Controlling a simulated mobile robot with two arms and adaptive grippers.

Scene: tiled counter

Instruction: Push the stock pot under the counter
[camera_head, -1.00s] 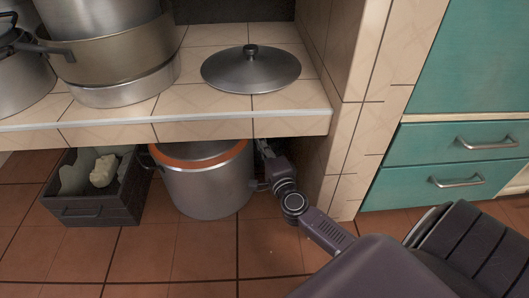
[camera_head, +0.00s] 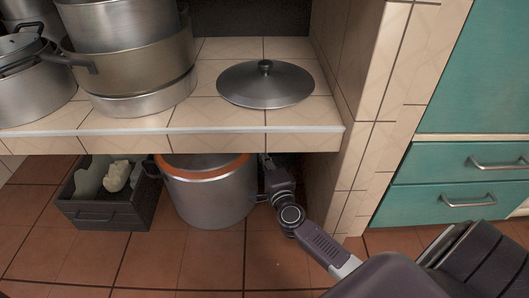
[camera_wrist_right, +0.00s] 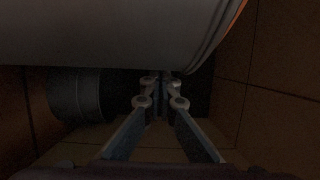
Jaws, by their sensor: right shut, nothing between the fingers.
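The stock pot (camera_head: 212,197) is a large grey metal pot with an orange rim. It stands upright on the floor, partly beneath the tiled counter (camera_head: 170,143), whose edge hides the back of its top. My right gripper (camera_head: 268,168) is to the right of the pot, reaching under the counter, and its fingertips are mostly hidden in the head view. In the right wrist view the pot (camera_wrist_right: 110,35) fills the top, and the shut, empty fingers (camera_wrist_right: 161,80) point into the dark space just below its side. Whether they touch the pot I cannot tell. My left gripper is not in view.
A dark crate (camera_head: 108,215) with pale items stands left of the pot. A lid (camera_head: 265,88) and stacked pots (camera_head: 130,60) rest on the counter. A tiled pillar (camera_head: 352,150) stands right of my arm, beside teal drawers (camera_head: 450,185). Floor in front is clear.

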